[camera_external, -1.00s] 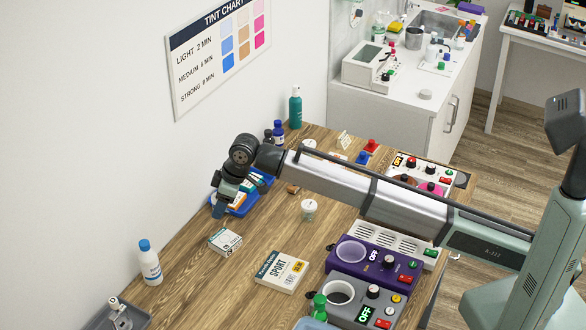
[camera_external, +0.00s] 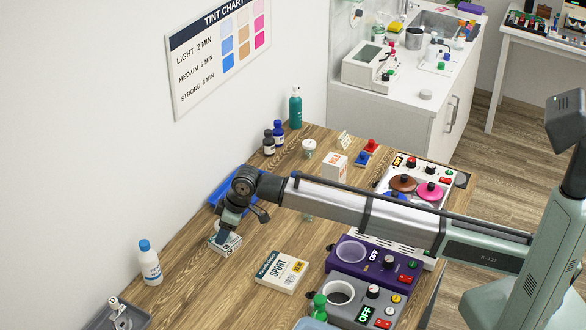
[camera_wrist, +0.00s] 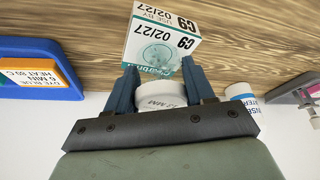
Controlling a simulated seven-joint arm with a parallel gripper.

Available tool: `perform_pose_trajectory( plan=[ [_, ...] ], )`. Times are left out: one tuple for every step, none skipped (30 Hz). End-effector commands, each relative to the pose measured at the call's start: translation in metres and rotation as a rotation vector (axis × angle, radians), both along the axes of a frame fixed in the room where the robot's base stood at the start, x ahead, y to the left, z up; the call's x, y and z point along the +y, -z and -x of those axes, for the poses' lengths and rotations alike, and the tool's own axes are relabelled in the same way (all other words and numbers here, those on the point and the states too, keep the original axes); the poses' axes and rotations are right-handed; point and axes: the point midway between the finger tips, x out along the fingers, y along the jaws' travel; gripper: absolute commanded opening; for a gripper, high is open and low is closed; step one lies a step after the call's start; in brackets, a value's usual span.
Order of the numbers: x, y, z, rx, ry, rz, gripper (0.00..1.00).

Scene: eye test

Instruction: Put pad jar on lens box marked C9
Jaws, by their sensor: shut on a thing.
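My gripper (camera_wrist: 160,88) is shut on a white round jar (camera_wrist: 161,100) with dark lettering, partly legible as "MM", in the wrist view. Whether this is the pad jar I cannot read. The lens box marked C9 (camera_wrist: 163,38), white and teal, is just beyond the jar in the wrist view. In the external view the box (camera_external: 226,245) lies on the wooden table directly below my gripper (camera_external: 223,236), partly covered by it. The held jar is not clearly visible there. I cannot tell whether jar and box touch.
A blue tray (camera_wrist: 29,64) is left of the box in the wrist view. A white jar (camera_external: 309,148) and a white box (camera_external: 335,167) are farther back. Purple and grey warmers line the right edge.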

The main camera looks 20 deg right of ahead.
Motion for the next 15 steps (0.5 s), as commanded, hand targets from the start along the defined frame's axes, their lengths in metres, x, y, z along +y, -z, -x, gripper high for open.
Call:
perform_pose_trajectory(
  plan=[
    [0.0001,0.0001,-0.0001,0.000,0.000,-0.001,0.23],
    [0.0001,-0.0002,-0.0001,0.000,0.000,-0.001,0.23],
    [0.0002,-0.0002,-0.0001,0.000,0.000,-0.001,0.23],
    [0.0002,-0.0003,-0.0001,0.000,0.000,-0.001,0.23],
    [0.0003,-0.0003,-0.0001,0.000,0.000,-0.001,0.23],
    [0.0002,-0.0002,-0.0001,0.000,0.000,0.000,0.23],
    [0.0002,0.0001,-0.0001,0.000,0.000,0.000,0.23],
    [0.0001,0.0007,0.0000,0.000,0.000,0.000,0.23],
    [0.0001,0.0018,0.0000,0.000,0.000,0.000,0.23],
    [0.0000,0.0027,0.0000,0.000,0.000,0.000,0.23],
    [0.0000,0.0030,0.0000,0.000,0.000,0.000,0.54],
    [0.0001,0.0028,0.0000,0.000,0.000,0.000,0.58],
    [0.0001,0.0027,0.0000,0.000,0.000,0.000,0.61],
    [0.0001,0.0027,0.0000,0.000,0.000,0.000,0.64],
    [0.0001,0.0026,0.0000,0.000,0.000,0.000,0.67]
  ],
)
